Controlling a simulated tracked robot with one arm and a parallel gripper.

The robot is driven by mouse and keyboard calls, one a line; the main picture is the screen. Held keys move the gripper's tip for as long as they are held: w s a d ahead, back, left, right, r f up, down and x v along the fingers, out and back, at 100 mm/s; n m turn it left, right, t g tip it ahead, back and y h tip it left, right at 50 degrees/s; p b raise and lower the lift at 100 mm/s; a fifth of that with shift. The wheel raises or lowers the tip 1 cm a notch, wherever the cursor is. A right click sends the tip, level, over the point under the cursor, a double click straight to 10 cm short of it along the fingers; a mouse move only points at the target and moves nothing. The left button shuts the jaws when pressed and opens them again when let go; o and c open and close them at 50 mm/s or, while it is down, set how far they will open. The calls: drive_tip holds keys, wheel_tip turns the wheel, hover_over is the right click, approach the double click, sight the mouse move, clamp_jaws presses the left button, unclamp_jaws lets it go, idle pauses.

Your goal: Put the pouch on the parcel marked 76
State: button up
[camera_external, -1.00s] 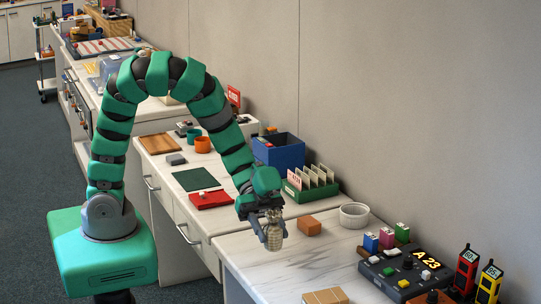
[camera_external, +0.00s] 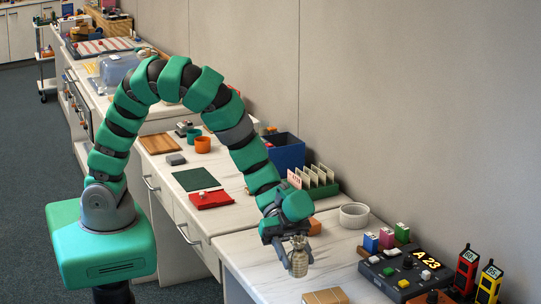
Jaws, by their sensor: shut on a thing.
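My gripper (camera_external: 291,240) is shut on a small beige pouch (camera_external: 298,259) with a gathered neck. The pouch hangs upright below the fingers, in front of the white marble-look counter (camera_external: 262,262). A tan parcel (camera_external: 325,297) lies at the bottom edge of the view, below and to the right of the pouch, and is partly cut off. An orange-brown box (camera_external: 315,227) stands behind my gripper and is partly hidden by it. I cannot read a number on either one.
A white round bowl (camera_external: 354,215) stands right of my gripper. A dark console (camera_external: 401,268) showing "A 23" and handheld devices (camera_external: 488,281) are farther right. A green card rack (camera_external: 317,190) and a blue bin (camera_external: 285,152) stand behind. The counter around the tan parcel is clear.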

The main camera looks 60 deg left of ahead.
drive_tip(key=w+d, duration=0.1)
drive_tip(key=d, duration=0.1)
drive_tip(key=w+d, duration=0.3)
drive_tip(key=shift+w+d+f, duration=0.1)
drive_tip(key=shift+d+f, duration=0.2)
drive_tip(key=shift+w+d+f, duration=0.1)
drive_tip(key=shift+f, duration=0.1)
drive_tip(key=shift+f+b, duration=0.65)
drive_tip(key=shift+f, duration=0.95)
drive_tip(key=shift+f, duration=0.1)
drive_tip(key=o, duration=1)
drive_tip(key=shift+c, duration=0.2)
drive_tip(key=shift+a+r, duration=0.25)
drive_tip(key=shift+a, duration=0.05)
drive_tip(key=p+v, duration=0.1)
drive_tip(key=v, duration=1)
drive_tip(key=shift+a+p, duration=0.2)
drive_tip(key=shift+p, duration=0.1)
